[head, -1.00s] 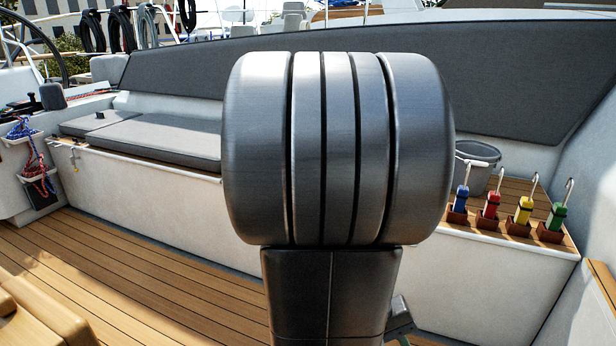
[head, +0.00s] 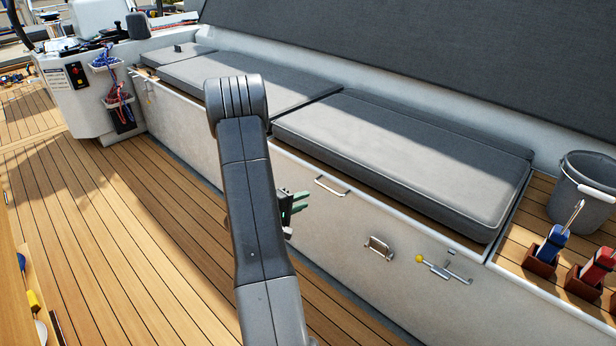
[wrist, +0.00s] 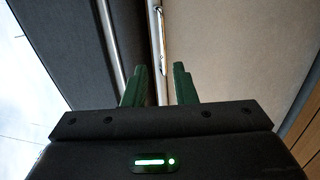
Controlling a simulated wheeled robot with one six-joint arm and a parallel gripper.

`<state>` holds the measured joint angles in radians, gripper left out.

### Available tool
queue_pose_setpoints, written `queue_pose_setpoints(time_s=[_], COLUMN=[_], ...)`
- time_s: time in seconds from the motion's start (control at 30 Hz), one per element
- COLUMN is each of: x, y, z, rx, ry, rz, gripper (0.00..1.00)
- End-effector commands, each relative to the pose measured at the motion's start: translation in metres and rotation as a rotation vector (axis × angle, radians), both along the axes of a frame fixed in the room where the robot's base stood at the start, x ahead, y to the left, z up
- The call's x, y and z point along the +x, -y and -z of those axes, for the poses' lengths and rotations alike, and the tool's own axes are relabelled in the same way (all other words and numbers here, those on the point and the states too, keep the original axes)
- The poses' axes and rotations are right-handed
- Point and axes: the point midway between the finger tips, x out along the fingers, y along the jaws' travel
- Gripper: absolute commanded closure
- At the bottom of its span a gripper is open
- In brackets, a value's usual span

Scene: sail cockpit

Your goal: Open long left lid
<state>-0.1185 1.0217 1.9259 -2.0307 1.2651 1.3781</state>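The bench along the side carries grey-cushioned lids. A long cushioned lid (head: 400,160) lies closed at centre right, with a metal bar handle (head: 332,186) at its front edge. Another long cushioned lid (head: 245,72) lies closed further left, partly hidden by my arm. I cannot tell which one the task calls the long left lid. My gripper (head: 297,205) is in front of the bench, left of the bar handle. In the wrist view, my gripper (wrist: 158,82) is open with green fingers apart and nothing held. A thin metal handle (wrist: 160,45) shows beyond them.
A grey bucket (head: 583,190) and blue and red handled tools stand at right. The wooden deck (head: 130,230) is clear at left.

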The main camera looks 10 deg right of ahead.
Motion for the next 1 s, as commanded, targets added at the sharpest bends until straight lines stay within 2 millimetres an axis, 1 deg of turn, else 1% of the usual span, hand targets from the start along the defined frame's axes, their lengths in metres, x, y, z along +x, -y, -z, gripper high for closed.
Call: queue_pose_setpoints(time_s=[0.1,0.23,0.37,0.6,0.7,0.8,1.0], x=[0.007,0.013,0.026,0.057,0.069,0.078,0.088], y=[-0.006,0.001,0.019,0.060,0.074,0.086,0.098], z=[0.008,0.011,0.016,0.027,0.031,0.033,0.036], rx=[0.001,0.002,0.002,0.001,0.002,0.001,0.001], ry=[0.013,0.017,0.017,0.016,0.017,0.016,0.016], rz=[-0.032,-0.035,-0.032,-0.031,-0.033,-0.033,-0.034], gripper=[0.75,0.75,0.75,0.75,0.75,0.75,0.75])
